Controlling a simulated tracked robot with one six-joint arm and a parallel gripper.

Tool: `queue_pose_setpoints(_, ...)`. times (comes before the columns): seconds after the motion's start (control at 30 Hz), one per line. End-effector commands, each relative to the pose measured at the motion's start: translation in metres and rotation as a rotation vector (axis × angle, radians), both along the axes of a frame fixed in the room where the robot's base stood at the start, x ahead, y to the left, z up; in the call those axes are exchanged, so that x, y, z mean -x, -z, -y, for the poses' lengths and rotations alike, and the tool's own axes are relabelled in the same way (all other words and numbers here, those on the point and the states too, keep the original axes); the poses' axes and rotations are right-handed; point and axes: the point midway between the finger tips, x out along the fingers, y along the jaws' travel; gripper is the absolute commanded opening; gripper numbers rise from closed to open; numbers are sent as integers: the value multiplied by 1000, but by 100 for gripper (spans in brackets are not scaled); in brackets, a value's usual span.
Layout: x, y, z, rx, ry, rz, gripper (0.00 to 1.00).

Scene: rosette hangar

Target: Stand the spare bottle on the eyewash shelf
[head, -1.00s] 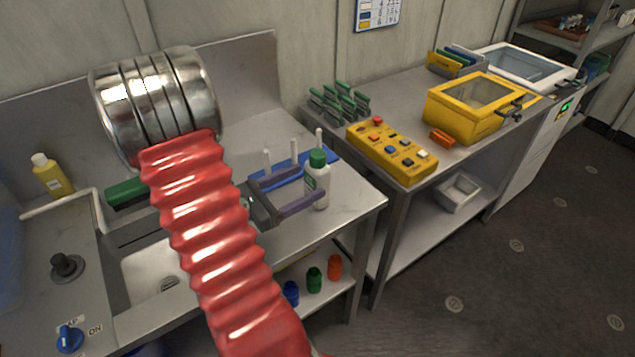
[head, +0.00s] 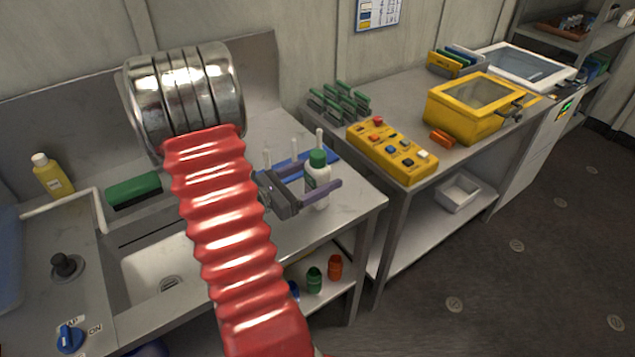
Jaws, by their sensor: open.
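The white bottle with a green cap (head: 317,178) stands upright on the steel counter (head: 350,205), near its right end. My gripper (head: 323,173) is open at the bottle, with one finger in front of it and the other behind it. The near finger crosses in front of the bottle's lower body. I cannot tell whether either finger touches it. No shelf is clearly recognisable as the eyewash shelf. My red arm hides part of the sink and counter.
A blue rack with white pegs (head: 325,157) lies just behind the bottle. A yellow bottle (head: 52,178) and green brush-like block (head: 134,190) are at left. The right bench holds a yellow button box (head: 392,152).

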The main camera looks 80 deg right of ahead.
Motion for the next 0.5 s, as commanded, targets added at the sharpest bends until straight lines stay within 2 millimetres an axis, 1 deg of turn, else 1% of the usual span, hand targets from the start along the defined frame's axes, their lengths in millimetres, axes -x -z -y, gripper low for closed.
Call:
queue_pose_setpoints(0.23, 0, 0, 0, 0, 0, 0, 73)
queue_pose_setpoints(0.5, 0, 0, 0, 0, 0, 0, 55)
